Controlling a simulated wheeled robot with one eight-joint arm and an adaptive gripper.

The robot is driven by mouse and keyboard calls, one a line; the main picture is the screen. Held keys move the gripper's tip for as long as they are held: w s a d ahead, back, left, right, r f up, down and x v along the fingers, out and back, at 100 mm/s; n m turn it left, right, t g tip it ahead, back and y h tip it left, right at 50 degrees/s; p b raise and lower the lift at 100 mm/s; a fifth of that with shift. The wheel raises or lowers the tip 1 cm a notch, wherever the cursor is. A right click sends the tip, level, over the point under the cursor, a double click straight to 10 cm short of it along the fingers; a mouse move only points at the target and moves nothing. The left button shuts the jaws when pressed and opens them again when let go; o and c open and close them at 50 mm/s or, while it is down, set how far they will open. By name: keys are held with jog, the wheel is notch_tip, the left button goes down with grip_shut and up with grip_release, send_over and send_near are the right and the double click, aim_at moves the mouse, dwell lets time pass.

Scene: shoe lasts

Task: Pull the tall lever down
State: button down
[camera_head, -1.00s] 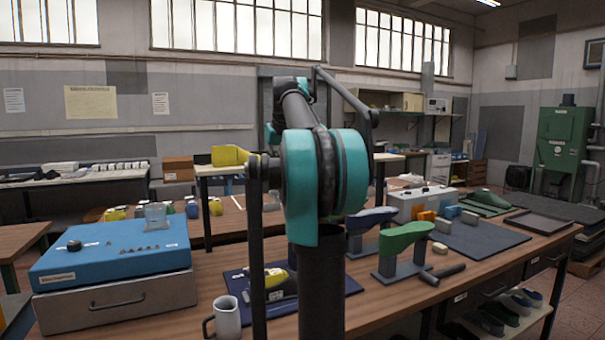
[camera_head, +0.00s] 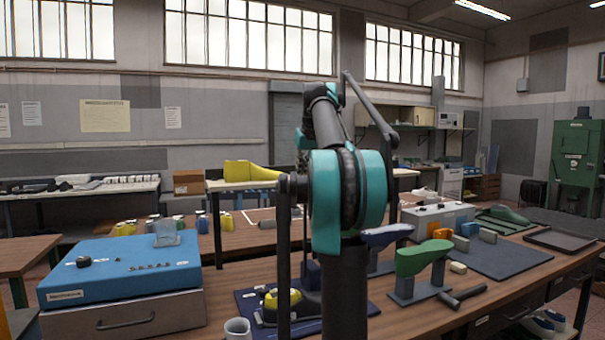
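I cannot make out a tall lever for certain in this view. My arm's dark and teal links fill the middle and cover part of the bench. My gripper cannot be made out. A blue sloped panel box (camera_head: 120,265) stands at the left on a grey drawer unit (camera_head: 125,318), with a dark knob (camera_head: 84,261) and a row of small fittings on top. A white box (camera_head: 432,217) stands right of my arm, by orange and blue-grey blocks. A yellow shoe last (camera_head: 283,298) sits in a dark fixture on a blue mat (camera_head: 247,303), partly hidden by my arm.
A green last on a grey stand (camera_head: 424,262), a dark-handled tool (camera_head: 463,297) and a dark mat (camera_head: 497,258) occupy the right of the wooden bench. A light mug (camera_head: 237,330) is at the front edge.

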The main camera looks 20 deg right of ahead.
notch_tip(320, 180, down, 7)
jog(key=shift+s, duration=0.15)
dwell(0.4)
dwell(0.4)
